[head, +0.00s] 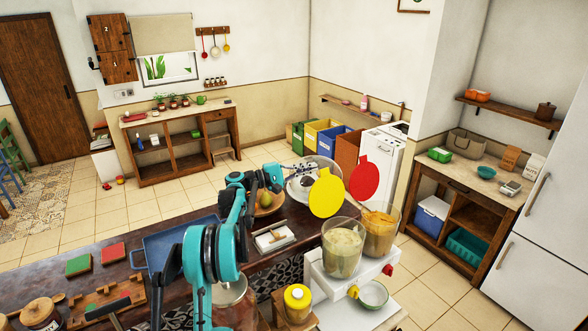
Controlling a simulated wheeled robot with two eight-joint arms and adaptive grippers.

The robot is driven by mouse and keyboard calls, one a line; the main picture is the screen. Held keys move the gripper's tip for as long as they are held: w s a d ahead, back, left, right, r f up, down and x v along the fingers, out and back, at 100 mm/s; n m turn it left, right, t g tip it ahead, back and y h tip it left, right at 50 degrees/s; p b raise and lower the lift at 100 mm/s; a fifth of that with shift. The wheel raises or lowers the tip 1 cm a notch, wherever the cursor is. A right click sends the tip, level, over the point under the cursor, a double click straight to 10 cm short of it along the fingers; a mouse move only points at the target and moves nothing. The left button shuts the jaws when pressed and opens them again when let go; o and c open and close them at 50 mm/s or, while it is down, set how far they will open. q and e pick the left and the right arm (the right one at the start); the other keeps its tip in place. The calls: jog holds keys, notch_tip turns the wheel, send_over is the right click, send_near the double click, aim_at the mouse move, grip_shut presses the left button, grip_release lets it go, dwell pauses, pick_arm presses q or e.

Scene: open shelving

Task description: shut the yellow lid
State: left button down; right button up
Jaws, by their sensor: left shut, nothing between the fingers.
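The yellow lid (326,194) is a round disc standing upright, open, at the back of the left dispenser tub (343,249), which holds pale green contents. The red lid (364,179) also stands open beside it, above the right tub (381,234) with orange-brown contents. My left gripper (308,169) is shut and empty, just behind and left of the yellow lid's upper edge. I cannot tell whether it touches the lid. My right gripper is not in view.
The tubs sit on a white dispenser base (335,288) with a green bowl (373,294) in front. A yellow-topped jar (297,300), a fruit bowl (267,203) and a blue tray (180,242) are nearby. My left arm crosses above the dark counter.

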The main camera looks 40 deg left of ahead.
pick_arm(q)
jog(key=s+d, duration=0.1)
jog(key=d+r, duration=0.1)
jog(key=d, duration=0.1)
jog(key=shift+s+p, duration=0.35)
jog(key=shift+s, duration=0.1)
